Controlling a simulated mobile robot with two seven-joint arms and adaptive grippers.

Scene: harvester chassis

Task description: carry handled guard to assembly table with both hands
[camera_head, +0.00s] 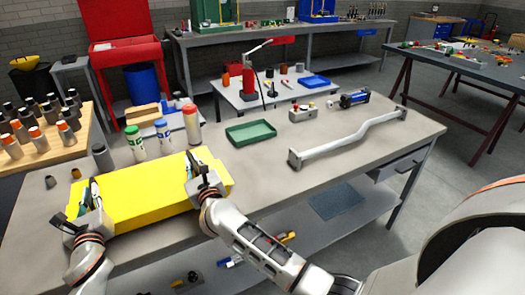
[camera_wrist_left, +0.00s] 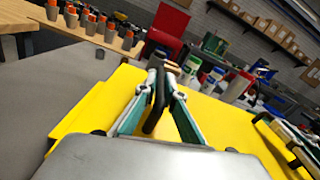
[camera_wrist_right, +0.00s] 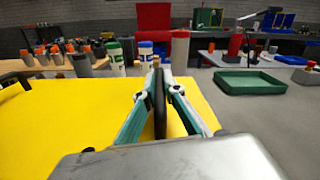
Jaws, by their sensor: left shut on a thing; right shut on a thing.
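The handled guard (camera_head: 137,197) is a yellow panel with dark handles. It is at the left part of the grey assembly table (camera_head: 262,172), but I cannot tell whether it touches the top. My left gripper (camera_head: 93,196) is shut on a dark handle (camera_wrist_left: 159,102) at the guard's left end. My right gripper (camera_head: 194,166) is shut on the other dark handle (camera_wrist_right: 159,102) toward its right end. The guard's yellow face also fills the lower part of both wrist views. Parts of it are hidden behind my grippers.
The table's front right is clear.

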